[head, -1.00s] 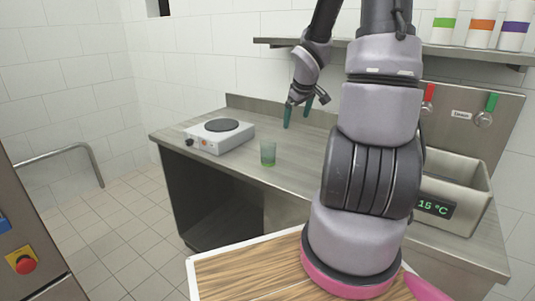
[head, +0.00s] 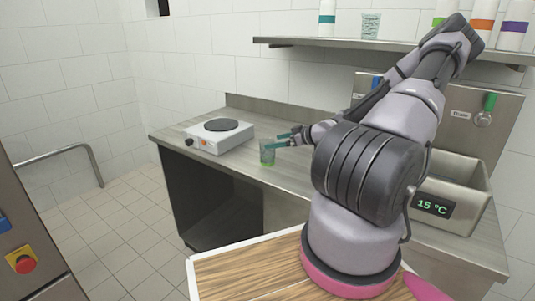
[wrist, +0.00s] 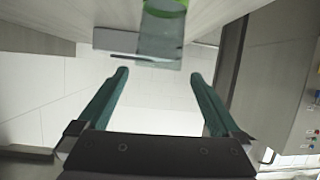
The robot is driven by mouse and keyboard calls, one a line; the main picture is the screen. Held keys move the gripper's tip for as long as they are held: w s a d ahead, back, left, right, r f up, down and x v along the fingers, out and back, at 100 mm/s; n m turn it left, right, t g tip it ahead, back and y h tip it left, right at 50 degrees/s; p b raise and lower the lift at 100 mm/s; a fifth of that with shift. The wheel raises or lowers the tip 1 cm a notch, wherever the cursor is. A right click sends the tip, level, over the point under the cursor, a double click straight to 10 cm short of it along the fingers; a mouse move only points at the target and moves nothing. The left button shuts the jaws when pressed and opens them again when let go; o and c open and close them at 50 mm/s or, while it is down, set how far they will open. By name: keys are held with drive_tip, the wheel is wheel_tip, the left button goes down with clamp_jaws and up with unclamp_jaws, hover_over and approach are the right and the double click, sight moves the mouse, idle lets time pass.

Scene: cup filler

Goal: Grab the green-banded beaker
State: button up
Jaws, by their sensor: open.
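The green-banded beaker (head: 267,155) is a clear greenish glass standing upright on the steel counter, to the right of the hot plate. My gripper (head: 280,141) is at its right side, level with its upper part. In the wrist view the beaker (wrist: 161,38) shows at the top, with its green band at the picture's top edge. My gripper (wrist: 160,75) is open, its two green fingers spread with nothing between the tips. The beaker lies just beyond the fingertips, about midway between them. I cannot tell whether a finger touches it.
The hot plate (head: 219,136) with a round dark top stands left of the beaker. A wall shelf (head: 330,43) holds another beaker (head: 371,26) and several banded bottles. The counter (head: 235,169) before the beaker is clear.

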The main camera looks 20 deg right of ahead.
sight(262, 144)
drive_tip(key=x, duration=0.8)
drive_tip(key=shift+w+d+f, duration=0.15)
drive_tip(key=shift+w, duration=0.05)
drive_tip(key=c, duration=1.3)
